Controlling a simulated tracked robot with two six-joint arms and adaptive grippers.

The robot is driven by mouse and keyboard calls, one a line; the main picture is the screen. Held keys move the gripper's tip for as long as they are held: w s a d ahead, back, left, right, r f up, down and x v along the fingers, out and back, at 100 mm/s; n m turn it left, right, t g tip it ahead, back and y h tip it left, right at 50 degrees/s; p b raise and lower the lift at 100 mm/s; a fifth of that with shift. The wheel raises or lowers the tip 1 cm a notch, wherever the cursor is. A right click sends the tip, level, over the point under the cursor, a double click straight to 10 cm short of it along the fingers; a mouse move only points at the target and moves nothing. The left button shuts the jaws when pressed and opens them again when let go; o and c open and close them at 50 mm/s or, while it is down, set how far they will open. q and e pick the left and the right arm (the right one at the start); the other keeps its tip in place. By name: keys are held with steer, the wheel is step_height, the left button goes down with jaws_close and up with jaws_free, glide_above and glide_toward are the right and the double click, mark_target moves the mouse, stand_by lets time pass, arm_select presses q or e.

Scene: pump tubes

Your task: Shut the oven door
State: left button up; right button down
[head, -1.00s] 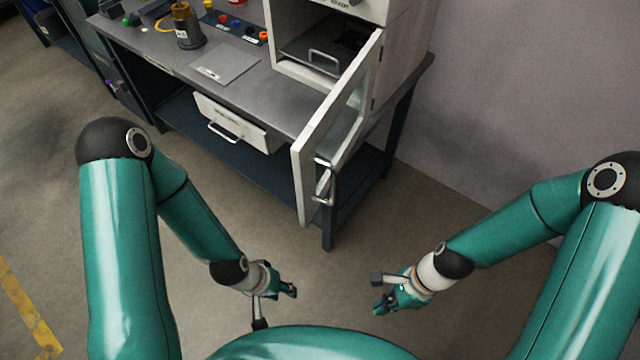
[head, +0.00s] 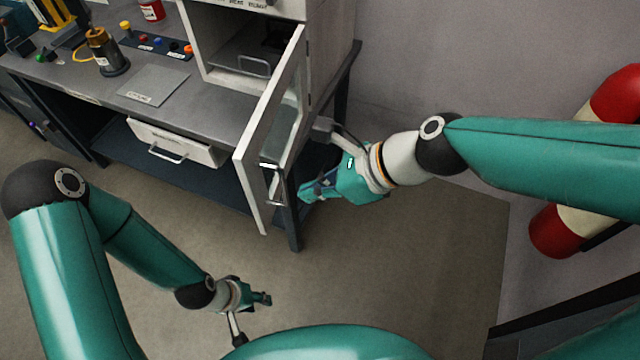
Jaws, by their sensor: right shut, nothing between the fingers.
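The white oven (head: 327,45) stands on the right end of the grey workbench, its dark inside showing. Its white-framed door (head: 255,152) with a glass pane is wide open, hinged on the oven's right side and swung out towards me past the bench's front edge. A metal handle (head: 275,190) is on the door's near end. My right gripper (head: 304,193) is shut and empty, just to the right of the door's near end; I cannot tell whether it touches. My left gripper (head: 266,299) hangs low over the floor, away from the door; its fingers are too small to read.
The workbench (head: 205,90) holds a brass-topped cylinder (head: 106,52), a flat plate (head: 152,85) and a row of coloured knobs. A drawer (head: 176,143) sticks out below. A red and cream cylinder (head: 557,232) is at the right wall. The floor before the bench is clear.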

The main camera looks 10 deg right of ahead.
mark_target(255, 198)
steer(key=w+a+f, duration=0.1)
steer(key=a, duration=0.1)
steer(key=a+f, duration=0.2)
steer(key=w+a+f+b, duration=0.1)
steer(key=a, duration=0.2)
steer(key=shift+w+f, duration=0.2)
steer(key=shift+w, duration=0.1)
steer(key=shift+w+a, duration=0.2)
steer(key=shift+a, duration=0.25)
steer(key=shift+a, duration=0.1)
